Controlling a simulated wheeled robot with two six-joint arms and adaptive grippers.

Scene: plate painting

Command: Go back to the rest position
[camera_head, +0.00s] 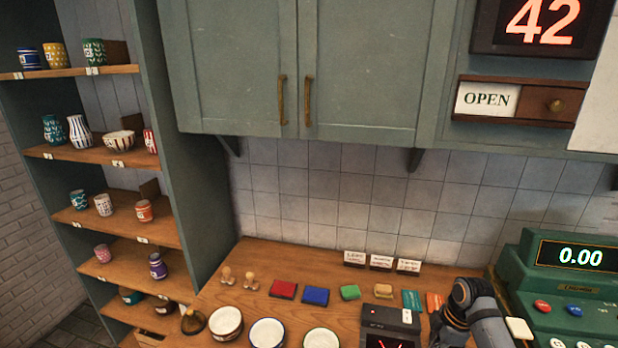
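Part of my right arm, dark with grey links, shows at the lower right, in front of the counter's back edge and left of the green register. No fingertips of my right gripper can be made out. My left arm and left gripper are not in the picture.
A green register (575,290) reading 0.00 stands at the right. A dark device (390,322) sits left of my arm. Shelves (110,160) with pottery stand left; a cabinet (235,70) hangs above.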

